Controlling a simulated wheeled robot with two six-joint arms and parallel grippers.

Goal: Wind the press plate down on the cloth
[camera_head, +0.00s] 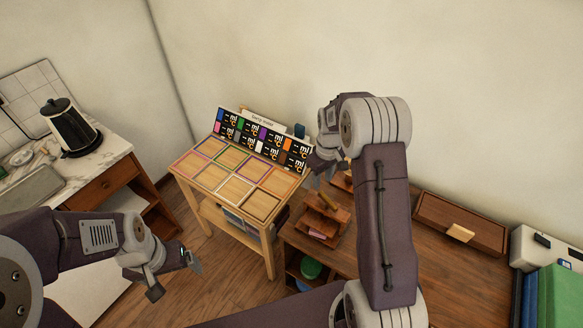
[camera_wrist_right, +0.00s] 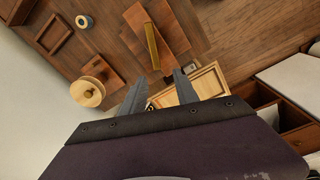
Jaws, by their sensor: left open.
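The wooden press (camera_head: 325,222) stands on the brown desk, with a pinkish piece, possibly the cloth (camera_head: 317,235), low at its front. In the right wrist view the press (camera_wrist_right: 172,32) lies beyond my fingertips, with a brass-coloured bar (camera_wrist_right: 152,46) across it. Whether the plate touches the cloth is hidden. My right gripper (camera_head: 322,165) is above and behind the press; in the wrist view its two fingers (camera_wrist_right: 158,84) are apart with nothing between them. My left gripper (camera_head: 192,262) is open and empty, low at the left, away from the press.
A small table with a grid of framed squares (camera_head: 235,188) and a card display (camera_head: 262,145) stands left of the desk (camera_head: 450,275). A wooden box (camera_head: 460,222) sits at the desk's back. A kettle (camera_head: 70,127) stands on the marble counter. A round wooden spool (camera_wrist_right: 88,92) shows in the wrist view.

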